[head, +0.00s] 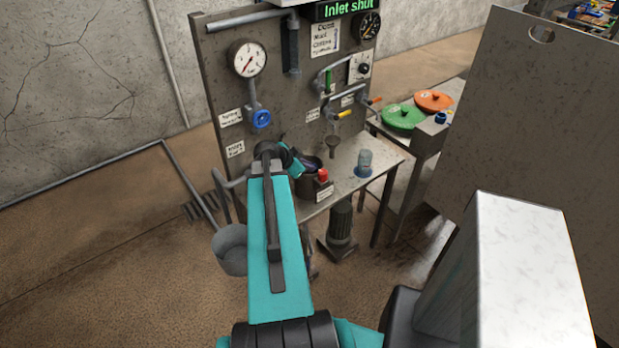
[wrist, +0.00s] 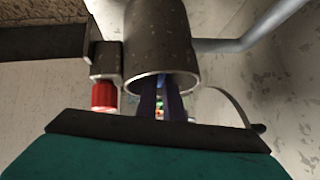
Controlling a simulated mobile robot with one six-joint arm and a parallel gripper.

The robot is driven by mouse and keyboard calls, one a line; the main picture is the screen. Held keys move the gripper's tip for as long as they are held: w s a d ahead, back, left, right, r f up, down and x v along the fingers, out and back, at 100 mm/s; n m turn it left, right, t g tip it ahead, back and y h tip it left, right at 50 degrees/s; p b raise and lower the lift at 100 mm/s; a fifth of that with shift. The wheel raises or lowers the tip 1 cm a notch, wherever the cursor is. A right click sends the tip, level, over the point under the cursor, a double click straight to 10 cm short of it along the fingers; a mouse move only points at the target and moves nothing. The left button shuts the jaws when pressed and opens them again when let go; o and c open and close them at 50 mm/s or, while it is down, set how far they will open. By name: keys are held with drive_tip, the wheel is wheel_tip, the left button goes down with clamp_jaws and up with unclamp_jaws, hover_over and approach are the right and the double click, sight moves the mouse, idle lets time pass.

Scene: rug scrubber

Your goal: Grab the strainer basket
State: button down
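The dark strainer housing (head: 312,186) is a round pot on the bench, with a red knob (head: 322,175) at its side. In the wrist view the housing (wrist: 160,40) fills the upper middle, with its round mouth facing me and the red knob (wrist: 104,96) to the left. My gripper (head: 306,166) is at the housing's mouth. In the wrist view its two dark fingers (wrist: 161,98) reach up to the rim, with a narrow gap between them. I cannot make out a strainer basket in the housing, nor whether the fingers hold anything.
A translucent blue-grey cylinder (head: 364,164) stands on the bench (head: 385,156) to the right. A panel (head: 285,105) with gauges, pipes and valves rises behind. A grey bucket (head: 230,250) is left of my arm. Green (head: 402,117) and orange (head: 434,100) lids lie on another table.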

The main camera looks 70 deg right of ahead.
drive_tip(key=shift+r, duration=0.15)
idle(0.3)
wheel_tip(320, 180, up, 18)
drive_tip(key=b, duration=0.4)
idle(0.6)
idle(0.5)
